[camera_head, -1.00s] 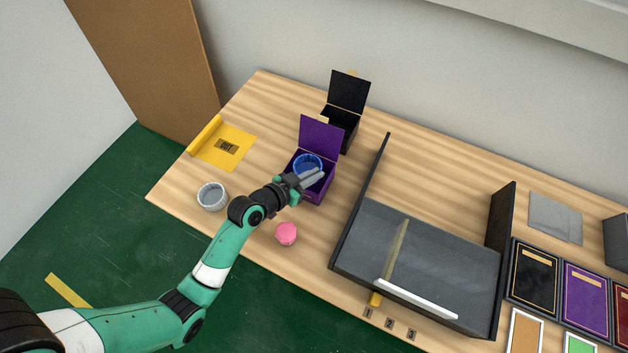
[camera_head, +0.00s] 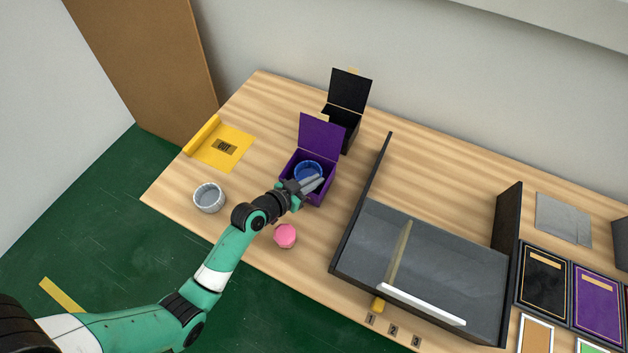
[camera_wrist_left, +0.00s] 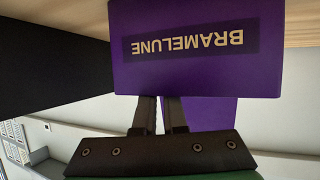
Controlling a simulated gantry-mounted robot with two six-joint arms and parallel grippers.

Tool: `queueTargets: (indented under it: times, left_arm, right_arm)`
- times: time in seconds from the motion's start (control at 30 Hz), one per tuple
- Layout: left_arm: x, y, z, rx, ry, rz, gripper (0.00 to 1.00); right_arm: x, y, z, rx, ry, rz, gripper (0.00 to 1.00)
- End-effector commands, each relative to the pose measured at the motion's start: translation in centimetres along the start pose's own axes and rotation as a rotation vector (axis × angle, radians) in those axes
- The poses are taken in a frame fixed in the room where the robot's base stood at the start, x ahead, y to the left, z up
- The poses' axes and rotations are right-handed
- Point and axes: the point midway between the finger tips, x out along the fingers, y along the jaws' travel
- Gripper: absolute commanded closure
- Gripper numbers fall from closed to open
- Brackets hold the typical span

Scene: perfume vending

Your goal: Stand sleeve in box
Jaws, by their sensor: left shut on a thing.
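The blue ring-shaped sleeve (camera_head: 308,170) is upright inside the open purple box (camera_head: 287,174), its round rim showing from above. My left gripper (camera_head: 313,184) is shut on the sleeve's near side, with its fingers over the box's front right part. In the left wrist view the box's front (camera_wrist_left: 200,75) reads BRAMELUNE upside down. The left fingers (camera_wrist_left: 160,112) pass out of sight behind that front, so the grip and the sleeve's base are hidden. My right gripper is not in view.
The purple lid (camera_head: 320,137) stands open behind. An open black box (camera_head: 342,128) is farther back. A grey-white ring (camera_head: 209,197) and a pink cap (camera_head: 285,236) stand near the front edge. A large grey tray (camera_head: 450,270) with dark walls is to the right. A yellow mat (camera_head: 207,150) lies left.

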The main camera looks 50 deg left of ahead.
Motion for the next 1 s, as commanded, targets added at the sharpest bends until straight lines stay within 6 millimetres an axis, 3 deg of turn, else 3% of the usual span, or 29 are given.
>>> queueTargets:
  times: [0.03, 0.1, 0.13, 0.4, 0.57, 1.0]
  left_arm:
    - [0.0, 0.0, 0.3, 0.001, -0.008, 0.001, 1.0]
    - [0.0, 0.0, 0.4, 0.0, -0.009, 0.001, 0.83]
    - [0.0, 0.0, 0.4, 0.0, -0.01, 0.001, 0.79]
    - [-0.1, 0.1, 0.4, 0.0, -0.012, 0.002, 0.79]
    - [-0.9, 0.1, -1.4, 0.0, -0.01, 0.002, 0.79]
    - [-11.0, 0.0, -1.0, -0.002, -0.007, -0.001, 0.79]
  right_arm:
    - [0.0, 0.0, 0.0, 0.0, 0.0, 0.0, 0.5]
    - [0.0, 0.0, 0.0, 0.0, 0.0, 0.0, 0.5]
    - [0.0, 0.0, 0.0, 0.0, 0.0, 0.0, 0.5]
    - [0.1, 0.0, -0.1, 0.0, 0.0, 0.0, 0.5]
    - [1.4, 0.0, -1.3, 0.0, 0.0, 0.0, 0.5]
    - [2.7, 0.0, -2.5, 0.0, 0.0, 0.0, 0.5]
